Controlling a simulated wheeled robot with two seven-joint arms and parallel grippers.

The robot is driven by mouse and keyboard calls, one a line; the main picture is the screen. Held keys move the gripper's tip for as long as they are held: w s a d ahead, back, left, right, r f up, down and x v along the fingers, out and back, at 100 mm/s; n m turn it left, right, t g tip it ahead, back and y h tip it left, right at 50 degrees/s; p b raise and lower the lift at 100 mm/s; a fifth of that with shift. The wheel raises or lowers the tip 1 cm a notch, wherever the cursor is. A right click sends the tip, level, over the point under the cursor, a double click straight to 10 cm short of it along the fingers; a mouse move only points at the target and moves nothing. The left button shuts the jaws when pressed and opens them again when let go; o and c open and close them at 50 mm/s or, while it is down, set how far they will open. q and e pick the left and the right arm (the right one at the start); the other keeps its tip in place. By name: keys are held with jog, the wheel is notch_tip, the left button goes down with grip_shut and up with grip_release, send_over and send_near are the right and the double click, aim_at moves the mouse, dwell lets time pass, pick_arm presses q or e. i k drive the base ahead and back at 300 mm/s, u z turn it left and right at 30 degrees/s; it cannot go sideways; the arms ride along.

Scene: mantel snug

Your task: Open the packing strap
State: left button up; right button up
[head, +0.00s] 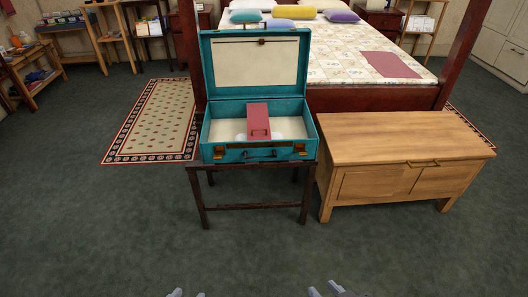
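An open teal suitcase (213,143) stands on a dark wooden stand (253,206), its lid (302,70) raised and tilted back. A red strap-like flat piece (258,113) stands or lies across the middle of its cream interior, with a small dark mark near its lower part. I take it for the packing strap; its fastening is too small to make out. White rounded items show partly on both sides of it. My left gripper (187,294) and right gripper (325,290) show only at the bottom edge, far from the suitcase. Their fingertips are apart and nothing shows between them.
A wooden chest (395,140) stands close to the right of the stand. A bed (345,50) with dark red posts is behind. A patterned rug (155,115) lies at left. The green carpet (260,260) in front of the stand is clear.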

aim_at(258, 117)
jog(key=u, duration=1.25)
jog(key=i, duration=1.35)
jog(key=z, duration=0.8)
jog(key=i, duration=0.7)
jog(key=z, duration=0.6)
